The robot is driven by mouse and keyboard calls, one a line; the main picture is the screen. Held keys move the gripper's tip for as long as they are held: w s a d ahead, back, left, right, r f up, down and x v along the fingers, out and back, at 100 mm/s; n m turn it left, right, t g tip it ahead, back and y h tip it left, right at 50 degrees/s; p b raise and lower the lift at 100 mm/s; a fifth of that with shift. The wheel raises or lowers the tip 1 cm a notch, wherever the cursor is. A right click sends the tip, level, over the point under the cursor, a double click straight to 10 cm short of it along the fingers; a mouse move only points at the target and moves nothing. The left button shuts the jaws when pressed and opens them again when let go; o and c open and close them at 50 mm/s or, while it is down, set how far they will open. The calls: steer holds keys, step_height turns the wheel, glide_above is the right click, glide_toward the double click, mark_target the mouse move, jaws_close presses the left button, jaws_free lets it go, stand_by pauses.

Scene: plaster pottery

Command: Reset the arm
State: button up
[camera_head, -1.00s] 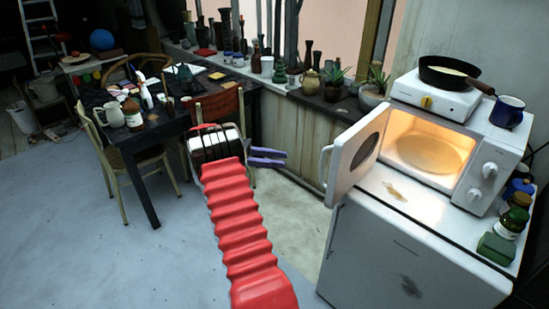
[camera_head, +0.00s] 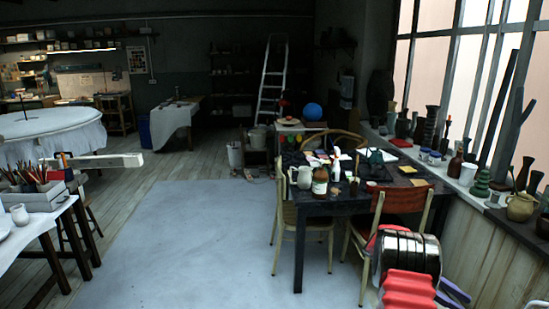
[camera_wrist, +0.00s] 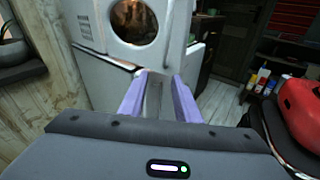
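My gripper (camera_wrist: 159,88) shows in the wrist view as two purple fingers with a gap between them, open and with nothing held. Beyond the fingers stand a white cabinet (camera_wrist: 95,85) and the microwave door (camera_wrist: 172,35) with its round window. In the head view my red arm is at the lower right. The purple gripper (camera_head: 453,290) shows only partly there, behind the arm's dark and red parts, near the wall under the window.
A dark table (camera_head: 340,203) with jugs and bottles stands right of centre, with a red-backed chair (camera_head: 400,205) close to my arm. Pots line the window sill. A table with brushes (camera_head: 40,195) is at left. The grey floor (camera_head: 190,250) between is clear.

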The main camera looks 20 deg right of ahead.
steer(key=s+a+f+m+t+y, duration=0.1)
steer(key=a+f+t+y, duration=0.15)
steer(key=a+f, duration=0.25)
steer(key=w+a+r+m+t+y, duration=0.1)
steer(key=a+r+m+t, duration=0.2)
steer(key=a, duration=0.7)
steer(key=w+a+r+t+y, duration=0.1)
steer(key=a+r+t, duration=0.1)
steer(key=a+t, duration=0.5)
steer(key=s+a+r+t, duration=0.2)
steer(key=a+r, duration=0.2)
steer(key=a, duration=0.5)
steer(key=s+a+r+t+y, duration=0.1)
steer(key=s+a+r+t, duration=0.1)
steer(key=a+r, duration=0.3)
steer(key=s+a+r+t+y, duration=0.1)
steer(key=s+a+r+t, duration=0.2)
steer(key=a, duration=1)
step_height(320, 180, up, 2)
steer(key=shift+r+t, duration=0.25)
steer(key=shift+t, duration=0.2)
steer(key=shift+y, duration=0.25)
